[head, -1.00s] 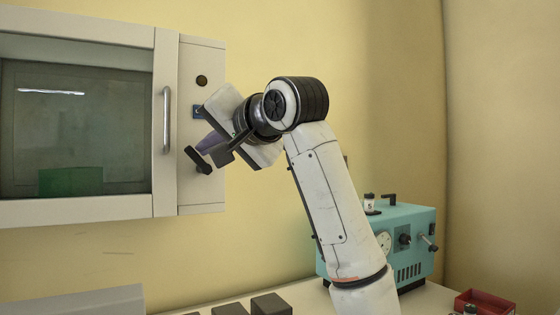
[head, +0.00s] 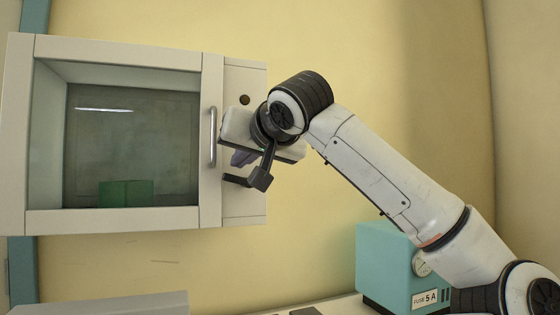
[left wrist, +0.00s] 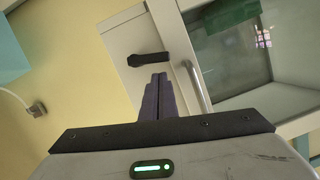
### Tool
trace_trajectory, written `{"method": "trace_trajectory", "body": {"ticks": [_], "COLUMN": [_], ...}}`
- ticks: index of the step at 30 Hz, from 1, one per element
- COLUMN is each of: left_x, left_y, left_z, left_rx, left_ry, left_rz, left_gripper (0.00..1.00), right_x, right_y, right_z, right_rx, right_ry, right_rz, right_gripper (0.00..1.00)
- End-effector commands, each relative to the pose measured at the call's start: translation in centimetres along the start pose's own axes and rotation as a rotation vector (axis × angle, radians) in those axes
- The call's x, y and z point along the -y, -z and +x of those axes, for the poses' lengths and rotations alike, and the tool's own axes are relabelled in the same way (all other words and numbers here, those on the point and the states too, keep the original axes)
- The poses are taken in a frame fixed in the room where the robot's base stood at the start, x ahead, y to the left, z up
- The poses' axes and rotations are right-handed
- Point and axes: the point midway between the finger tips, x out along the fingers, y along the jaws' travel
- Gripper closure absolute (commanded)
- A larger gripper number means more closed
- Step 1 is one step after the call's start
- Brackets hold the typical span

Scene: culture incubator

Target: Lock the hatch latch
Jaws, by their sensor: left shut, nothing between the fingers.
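The incubator hatch (head: 212,70) is shut at the left of the head view. It has a dark glass pane and a pale upright handle (head: 212,137). The black latch (head: 237,181) sits on the pale panel right of that handle and lies nearly level; the left wrist view also shows the latch (left wrist: 149,59), crosswise to the handle. My left gripper (head: 242,158) is at the panel, just above the latch. Its purple fingers (left wrist: 157,97) are shut and empty, with their tips close to the latch. I cannot tell whether they touch it. My right gripper is out of view.
A green block (head: 126,193) shows behind the glass. A round dark knob (head: 244,100) is high on the panel. A teal unit (head: 385,262) with a dial stands at the lower right.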

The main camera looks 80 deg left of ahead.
Motion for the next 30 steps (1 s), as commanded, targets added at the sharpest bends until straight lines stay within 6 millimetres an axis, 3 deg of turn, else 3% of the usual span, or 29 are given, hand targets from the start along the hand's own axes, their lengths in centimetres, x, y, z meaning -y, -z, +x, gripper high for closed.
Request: {"method": "trace_trajectory", "body": {"ticks": [1, 5, 6, 12, 18, 30], "left_x": [0.4, 0.9, 0.6, 0.5, 0.5, 0.6], "left_y": [1.5, 3.5, 2.7, 2.6, 2.6, 2.6], "left_z": [-0.3, -0.8, -2.0, -6.6, -9.5, -10.4], "left_rx": [0.001, 0.002, -0.002, -0.001, 0.001, 0.003], "left_ry": [0.002, 0.009, 0.007, 0.006, 0.007, 0.009], "left_rz": [-0.001, -0.006, -0.005, -0.004, -0.004, -0.005], "left_gripper": [1.00, 1.00, 1.00, 1.00, 1.00, 1.00], "right_x": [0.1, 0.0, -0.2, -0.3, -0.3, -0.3], "right_y": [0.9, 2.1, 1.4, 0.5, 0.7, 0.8], "right_z": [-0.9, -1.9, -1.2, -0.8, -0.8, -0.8], "right_rx": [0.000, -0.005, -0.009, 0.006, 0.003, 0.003], "right_ry": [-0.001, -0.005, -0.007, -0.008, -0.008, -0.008], "right_rz": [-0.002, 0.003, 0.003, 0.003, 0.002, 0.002], "right_gripper": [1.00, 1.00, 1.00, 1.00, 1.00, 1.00]}}
